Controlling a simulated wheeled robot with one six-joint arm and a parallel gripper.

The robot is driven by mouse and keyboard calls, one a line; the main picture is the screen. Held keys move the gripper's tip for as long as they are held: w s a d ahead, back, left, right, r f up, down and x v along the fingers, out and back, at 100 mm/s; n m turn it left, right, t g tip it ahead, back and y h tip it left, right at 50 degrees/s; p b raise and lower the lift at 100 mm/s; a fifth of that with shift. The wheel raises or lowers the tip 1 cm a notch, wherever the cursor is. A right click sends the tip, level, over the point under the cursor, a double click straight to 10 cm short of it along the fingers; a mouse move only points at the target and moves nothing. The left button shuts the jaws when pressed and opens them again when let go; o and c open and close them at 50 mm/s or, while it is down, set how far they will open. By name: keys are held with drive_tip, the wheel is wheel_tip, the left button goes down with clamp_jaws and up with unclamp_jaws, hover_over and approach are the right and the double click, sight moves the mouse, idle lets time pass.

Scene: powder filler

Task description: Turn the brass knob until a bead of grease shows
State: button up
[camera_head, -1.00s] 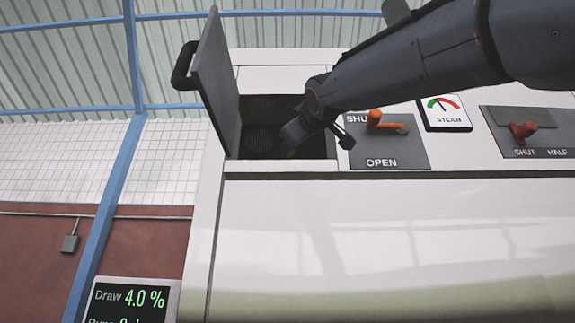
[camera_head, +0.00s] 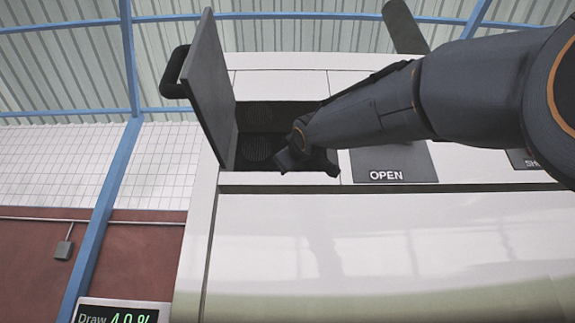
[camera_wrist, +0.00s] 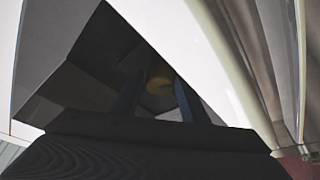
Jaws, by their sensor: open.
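A dull brass, rounded shape, apparently the brass knob (camera_wrist: 159,72), shows deep in a dark recess in the wrist view. My gripper (camera_wrist: 158,88) has its two dark blue fingers apart, one on each side of the knob in the picture. I cannot tell whether they touch it. In the head view my gripper (camera_head: 290,160) reaches into the open compartment (camera_head: 257,120) of the white machine, and its fingertips are hard to make out. The knob is hidden there. I see no grease bead.
A grey door (camera_head: 212,95) with a black handle (camera_head: 174,72) stands open left of the compartment. A grey plate marked OPEN (camera_head: 395,165) lies right of it, partly behind my arm. A Draw display (camera_head: 118,312) is at lower left.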

drive_tip(key=shift+w+r, duration=0.1)
drive_tip(key=shift+w, duration=0.25)
drive_tip(key=shift+c, duration=0.2)
drive_tip(key=c, duration=0.7)
drive_tip(key=b, duration=0.2)
drive_tip(key=shift+a+m+b, duration=0.1)
drive_tip(key=shift+m+b, duration=0.3)
